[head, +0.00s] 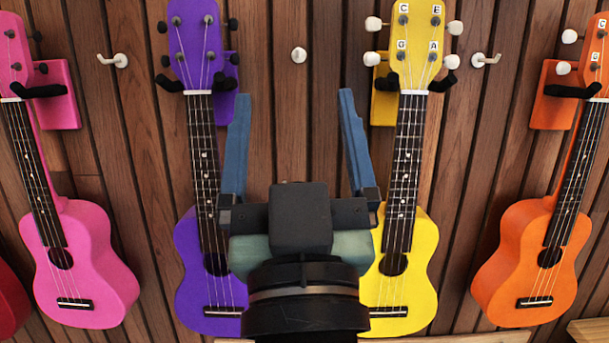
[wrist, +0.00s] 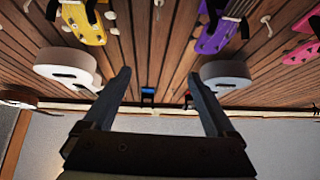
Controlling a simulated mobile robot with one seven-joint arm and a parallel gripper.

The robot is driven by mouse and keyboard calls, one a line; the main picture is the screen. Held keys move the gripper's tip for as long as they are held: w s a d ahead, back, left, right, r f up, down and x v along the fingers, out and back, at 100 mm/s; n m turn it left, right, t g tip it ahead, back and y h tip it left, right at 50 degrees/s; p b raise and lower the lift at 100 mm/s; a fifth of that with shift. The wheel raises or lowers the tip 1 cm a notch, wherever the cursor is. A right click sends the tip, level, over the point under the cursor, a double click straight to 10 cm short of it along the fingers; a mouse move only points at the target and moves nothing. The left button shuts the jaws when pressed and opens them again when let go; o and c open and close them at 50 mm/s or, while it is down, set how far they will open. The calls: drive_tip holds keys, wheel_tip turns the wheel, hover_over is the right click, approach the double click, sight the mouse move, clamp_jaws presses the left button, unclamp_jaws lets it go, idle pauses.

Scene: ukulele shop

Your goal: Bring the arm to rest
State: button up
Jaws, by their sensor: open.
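My gripper (head: 294,150) is in the middle of the head view, with its two blue fingers spread wide and nothing between them. It is raised in front of the wooden wall, between the purple ukulele (head: 204,150) and the yellow ukulele (head: 408,150), and covers part of both bodies. In the wrist view my gripper (wrist: 160,95) also shows open and empty. The wrist picture looks upside down, with the yellow ukulele (wrist: 82,22) at the upper left and the purple ukulele (wrist: 215,35) at the upper right.
A pink ukulele (head: 85,260) hangs at the left and an orange ukulele (head: 530,250) at the right. Bare white hooks (head: 298,54) stick out of the slatted wall (head: 300,110). Two white rounded things (wrist: 68,70) show in the wrist view. A wooden edge (head: 590,330) is at the lower right.

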drive_tip(key=s+r+t+h+p, duration=0.1)
drive_tip(key=s+r+p, duration=0.2)
drive_tip(key=r+p, duration=0.3)
drive_tip(key=s+r+m+t+p, duration=0.1)
drive_tip(key=s+r+p, duration=0.2)
drive_tip(key=r+p, duration=0.4)
wheel_tip(320, 180, up, 8)
drive_tip(key=shift+d+r+h, duration=0.1)
drive_tip(key=shift+d+h, duration=0.2)
drive_tip(key=shift+h, duration=0.1)
drive_tip(key=shift+c, duration=0.2)
